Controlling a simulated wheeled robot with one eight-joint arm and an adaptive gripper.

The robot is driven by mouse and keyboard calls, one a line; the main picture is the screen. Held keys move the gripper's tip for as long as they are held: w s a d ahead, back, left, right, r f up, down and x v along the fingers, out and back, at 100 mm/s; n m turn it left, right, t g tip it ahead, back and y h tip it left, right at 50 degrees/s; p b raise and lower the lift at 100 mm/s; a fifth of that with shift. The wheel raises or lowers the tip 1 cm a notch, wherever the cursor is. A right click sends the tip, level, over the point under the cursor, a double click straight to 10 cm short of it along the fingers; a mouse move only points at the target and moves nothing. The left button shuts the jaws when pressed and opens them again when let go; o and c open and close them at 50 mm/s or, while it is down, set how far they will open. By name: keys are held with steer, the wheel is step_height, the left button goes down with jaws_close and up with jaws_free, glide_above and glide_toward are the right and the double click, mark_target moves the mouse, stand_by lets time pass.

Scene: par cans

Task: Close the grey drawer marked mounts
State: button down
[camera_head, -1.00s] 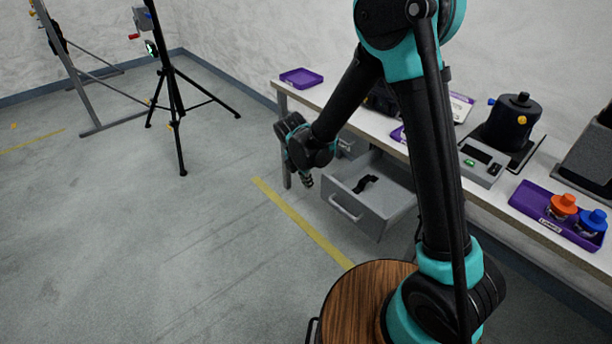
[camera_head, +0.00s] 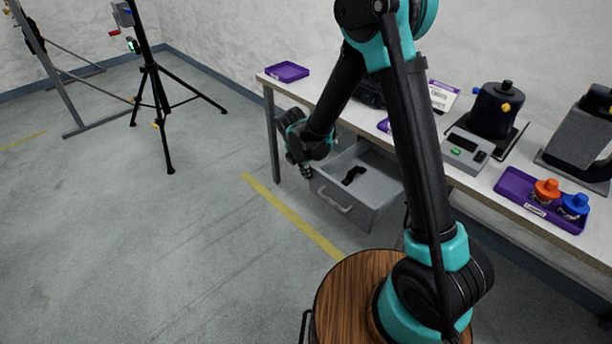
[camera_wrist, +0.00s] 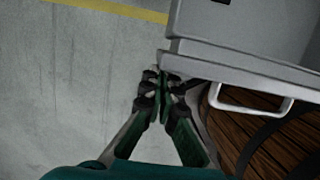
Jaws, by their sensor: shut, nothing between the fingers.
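The grey drawer (camera_head: 362,190) hangs open under the workbench in the head view, with a dark curved object (camera_head: 353,175) lying inside. Its bar handle (camera_head: 335,200) is on the front panel. No mounts marking is readable. My gripper (camera_head: 307,172) is shut and empty at the left end of the drawer front. In the wrist view my gripper (camera_wrist: 160,82) has its fingertips together near the corner of the drawer front (camera_wrist: 235,65). The handle (camera_wrist: 250,103) is to the right of the fingers. I cannot tell whether the fingertips touch the drawer.
The workbench (camera_head: 470,180) carries a purple tray (camera_head: 288,71), a grey scale-like device (camera_head: 463,150), a black can-shaped lamp (camera_head: 495,108) and a purple tray (camera_head: 520,190) with orange and blue-capped items. A tripod (camera_head: 160,110) stands back left. The floor (camera_head: 150,250) at left is clear.

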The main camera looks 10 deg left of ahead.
steer(key=w+d, duration=1.4)
steer(key=w, duration=0.4)
steer(key=shift+w+d, duration=0.15)
